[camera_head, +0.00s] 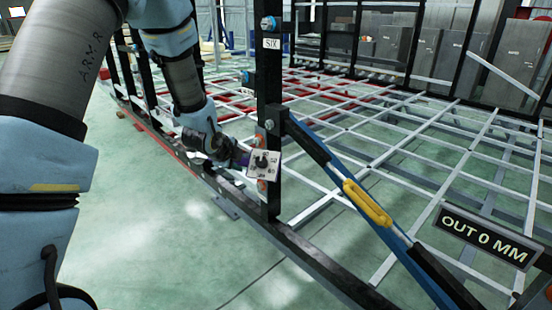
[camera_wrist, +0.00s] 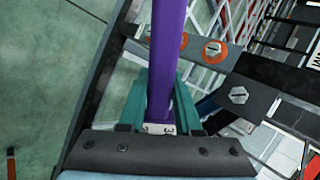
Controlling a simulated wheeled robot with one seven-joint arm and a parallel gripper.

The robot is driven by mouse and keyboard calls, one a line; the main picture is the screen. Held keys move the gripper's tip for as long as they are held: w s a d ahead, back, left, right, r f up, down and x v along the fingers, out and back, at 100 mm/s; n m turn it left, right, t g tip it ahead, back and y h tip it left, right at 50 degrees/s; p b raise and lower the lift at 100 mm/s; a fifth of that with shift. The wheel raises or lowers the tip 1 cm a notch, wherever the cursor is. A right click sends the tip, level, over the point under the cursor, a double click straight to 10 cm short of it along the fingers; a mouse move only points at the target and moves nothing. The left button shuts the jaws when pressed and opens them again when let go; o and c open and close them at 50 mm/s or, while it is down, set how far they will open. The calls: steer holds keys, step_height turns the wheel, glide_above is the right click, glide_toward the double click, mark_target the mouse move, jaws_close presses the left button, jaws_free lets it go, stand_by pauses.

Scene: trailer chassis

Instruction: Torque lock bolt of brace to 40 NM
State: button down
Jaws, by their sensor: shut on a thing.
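My gripper (camera_head: 232,152) is at the left side of a black upright post (camera_head: 272,75) labelled SIX. In the wrist view its teal jaws (camera_wrist: 160,105) are shut on a long purple tool (camera_wrist: 166,60), which points away from me. The blue brace (camera_head: 405,240) with a yellow turnbuckle (camera_head: 367,203) slants down to the right from the post. A grey hex bolt (camera_head: 269,125) sits at the brace's upper end; a hex bolt also shows right of the tool in the wrist view (camera_wrist: 238,95). The tool's far end is cut off in the wrist view.
A white plate with a black knob (camera_head: 261,162) is in front of the post. An orange-ringed slotted fastener (camera_wrist: 214,50) is right of the tool. A sign (camera_head: 486,236) reads OUT 0 MM. The pale frame grid (camera_head: 400,125) lies behind; green floor (camera_head: 170,250) is open in front.

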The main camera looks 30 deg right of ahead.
mark_target(254, 160)
steer(key=s+d+m+h+b, duration=0.1)
steer(key=h, duration=0.1)
steer(key=s+d+r+m+h+b, duration=0.1)
steer(key=d+h, duration=0.1)
steer(key=s+d+h+b, duration=0.1)
steer(key=d+h, duration=0.1)
steer(key=shift+s+r+m, duration=0.15)
steer(key=shift+s+m, duration=0.05)
steer(key=shift+m, duration=0.2)
steer(key=s+r+m+h, duration=0.1)
steer(key=s, duration=0.1)
steer(key=s+d+r+m+g+h+b, duration=0.1)
steer(key=s+r+h, duration=0.1)
steer(key=s+r+m+g+h+b, duration=0.1)
steer(key=s, duration=0.1)
steer(key=shift+s+d+r+h, duration=0.2)
steer(key=shift+d+r+h, duration=0.05)
steer(key=shift+d+h, duration=0.1)
steer(key=shift+s+r+g, duration=0.3)
steer(key=shift+s, duration=0.05)
steer(key=shift+f+b, duration=0.15)
steer(key=shift+b, duration=0.6)
steer(key=w+d+b, duration=0.1)
steer(key=d+b, duration=0.1)
steer(key=d, duration=0.4)
steer(key=shift+w+d+r, duration=0.15)
steer(key=shift+d+r, duration=0.05)
steer(key=shift+b, duration=1.55)
